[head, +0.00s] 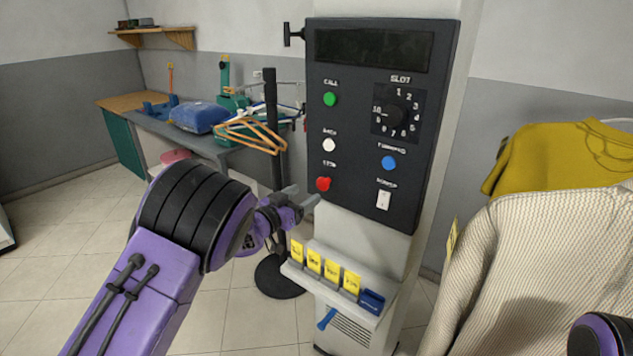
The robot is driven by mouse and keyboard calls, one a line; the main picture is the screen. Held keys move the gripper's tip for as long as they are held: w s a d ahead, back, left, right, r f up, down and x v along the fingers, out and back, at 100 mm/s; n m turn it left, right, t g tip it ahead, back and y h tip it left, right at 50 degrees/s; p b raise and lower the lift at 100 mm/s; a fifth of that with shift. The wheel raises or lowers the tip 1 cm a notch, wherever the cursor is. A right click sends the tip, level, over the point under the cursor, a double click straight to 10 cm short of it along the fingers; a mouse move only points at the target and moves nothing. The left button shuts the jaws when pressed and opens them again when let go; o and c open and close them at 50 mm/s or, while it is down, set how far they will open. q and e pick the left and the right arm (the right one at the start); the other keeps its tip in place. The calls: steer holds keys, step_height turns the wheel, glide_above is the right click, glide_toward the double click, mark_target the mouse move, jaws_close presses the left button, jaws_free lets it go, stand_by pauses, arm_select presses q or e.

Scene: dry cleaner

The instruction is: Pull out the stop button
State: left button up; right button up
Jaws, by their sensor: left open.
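The stop button (323,184) is a red knob at the lower left of the dark control panel (357,205), under the label STOP. My left gripper (311,199) is open, just below and left of the red button, with its fingers pointing toward the panel. Nothing shows between the fingers. I cannot tell whether a fingertip touches the button or the panel. Of my right arm only a dark and purple part shows at the lower right corner; its gripper is out of view.
The panel also has a green button (330,99), a white button (329,145), a blue button (389,162), a numbered dial (397,114) and a white switch (384,200). A shelf (333,295) with yellow tags lies below. Clothes (560,240) hang at the right.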

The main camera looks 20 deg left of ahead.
mark_target(321, 184)
arm_select(q)
steer(key=p+x, duration=0.1)
steer(key=x, duration=0.6)
steer(key=shift+f, duration=0.15)
